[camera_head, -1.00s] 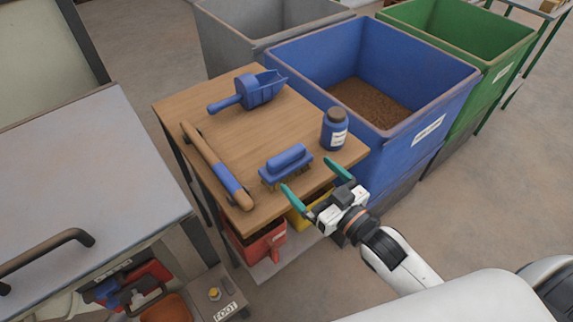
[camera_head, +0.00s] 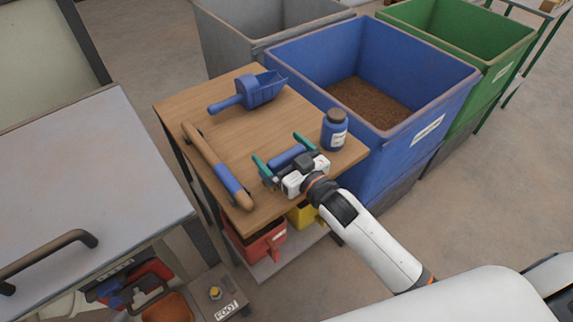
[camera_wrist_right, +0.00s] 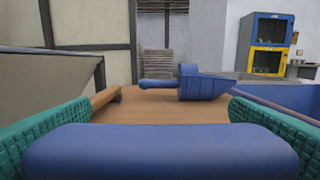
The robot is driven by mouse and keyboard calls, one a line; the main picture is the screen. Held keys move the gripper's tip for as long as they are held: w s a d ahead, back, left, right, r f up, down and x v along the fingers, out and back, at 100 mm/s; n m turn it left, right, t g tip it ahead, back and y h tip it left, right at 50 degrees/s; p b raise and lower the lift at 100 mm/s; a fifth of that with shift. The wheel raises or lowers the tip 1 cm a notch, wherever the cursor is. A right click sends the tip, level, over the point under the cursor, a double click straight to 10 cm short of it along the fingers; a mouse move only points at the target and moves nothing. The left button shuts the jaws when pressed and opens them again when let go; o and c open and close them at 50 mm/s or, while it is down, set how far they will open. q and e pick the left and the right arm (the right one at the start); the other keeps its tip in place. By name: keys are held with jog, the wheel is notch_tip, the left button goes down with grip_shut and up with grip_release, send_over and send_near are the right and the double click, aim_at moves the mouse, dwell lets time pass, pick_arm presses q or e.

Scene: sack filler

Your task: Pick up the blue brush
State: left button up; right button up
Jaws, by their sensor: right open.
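The blue brush (camera_head: 284,157) lies on the wooden table near its front edge. Its handle (camera_wrist_right: 160,152) fills the bottom middle of the right wrist view. My right gripper (camera_head: 280,149) is open, with one green finger at each end of the brush handle. In the right wrist view the fingers stand left and right of the handle; whether they touch it I cannot tell. The gripper body hides the brush's near side and most of its bristles. My left gripper is not in view.
On the wooden table (camera_head: 225,135) are a blue scoop (camera_head: 262,90), a wooden rod with a blue band (camera_head: 207,160) and a blue jar (camera_head: 334,130) close right of the gripper. A blue bin (camera_head: 400,150) stands behind and right. A grey-topped cabinet (camera_head: 80,170) is at left.

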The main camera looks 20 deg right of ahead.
jog(key=c, duration=0.9)
